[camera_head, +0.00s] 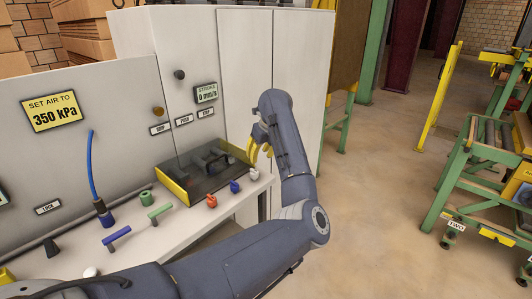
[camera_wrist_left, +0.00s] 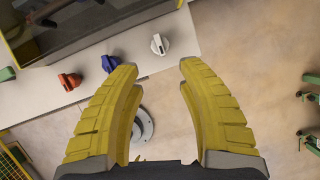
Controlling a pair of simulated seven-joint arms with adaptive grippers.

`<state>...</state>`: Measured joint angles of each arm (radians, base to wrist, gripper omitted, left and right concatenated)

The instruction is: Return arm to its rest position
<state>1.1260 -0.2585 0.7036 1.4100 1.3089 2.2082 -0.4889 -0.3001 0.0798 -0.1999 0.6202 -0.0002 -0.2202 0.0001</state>
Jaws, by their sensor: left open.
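My left arm reaches in from the lower left in the head view, its forearm upright in front of the grey cabinet. My left gripper (camera_head: 262,140) is at its far end, partly hidden behind the forearm. In the left wrist view its yellow fingers (camera_wrist_left: 158,80) are apart with nothing between them. Beyond them are the bench edge and the floor. A white knob (camera_wrist_left: 160,44), a blue knob (camera_wrist_left: 110,63) and an orange knob (camera_wrist_left: 69,81) stand on the bench, clear of the fingers. My right gripper is in neither view.
The console bench (camera_head: 185,222) carries a dark tray with yellow ends (camera_head: 172,186), blue and green levers and several knobs. A panel sign (camera_head: 52,111) reads 350 kPa. Green conveyor frames (camera_head: 455,190) stand at right. Open floor (camera_head: 375,215) lies between.

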